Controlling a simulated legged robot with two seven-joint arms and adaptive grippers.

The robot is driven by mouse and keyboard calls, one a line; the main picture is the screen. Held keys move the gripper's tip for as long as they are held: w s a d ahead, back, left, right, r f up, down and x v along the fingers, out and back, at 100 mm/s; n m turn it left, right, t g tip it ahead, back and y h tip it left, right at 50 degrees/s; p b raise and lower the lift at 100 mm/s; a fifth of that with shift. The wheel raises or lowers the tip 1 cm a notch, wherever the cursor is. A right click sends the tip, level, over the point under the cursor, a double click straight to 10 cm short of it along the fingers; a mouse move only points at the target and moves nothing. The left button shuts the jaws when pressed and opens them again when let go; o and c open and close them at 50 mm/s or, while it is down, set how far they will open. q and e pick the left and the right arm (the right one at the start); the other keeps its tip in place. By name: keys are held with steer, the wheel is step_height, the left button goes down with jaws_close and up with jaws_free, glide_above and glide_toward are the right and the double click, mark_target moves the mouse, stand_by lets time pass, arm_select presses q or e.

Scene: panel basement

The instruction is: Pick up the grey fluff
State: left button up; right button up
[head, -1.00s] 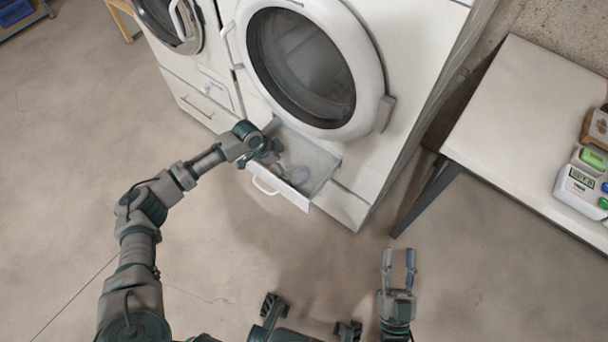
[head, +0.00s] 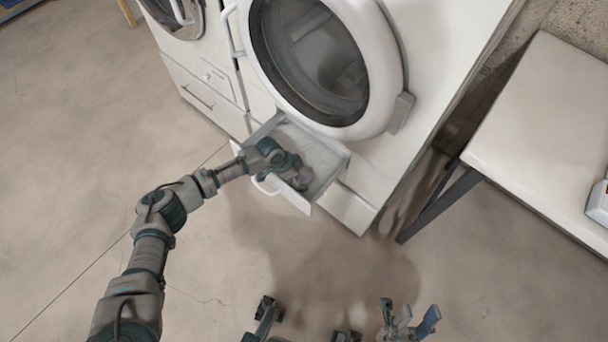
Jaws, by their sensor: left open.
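The grey fluff (head: 304,180) is a small pale grey clump in the open drawer under the washing machine, mostly hidden by my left gripper. My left gripper (head: 299,174) is open and points down into the drawer, right at the fluff; whether it touches the fluff I cannot tell. The drawer (head: 325,158) is white and pulled out, with a handle on its front. My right gripper (head: 408,314) is open and empty at the bottom edge of the head view, well away from the drawer.
The washing machine (head: 385,160) has its round door shut above the drawer. A second machine (head: 200,80) stands to its left. A pale table (head: 545,120) with a dark leg is at the right. The floor in front is clear.

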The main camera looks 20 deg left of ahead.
arm_select(q)
steer(key=shift+r, duration=0.2)
steer(key=shift+d, duration=0.15)
steer(key=c, duration=0.7)
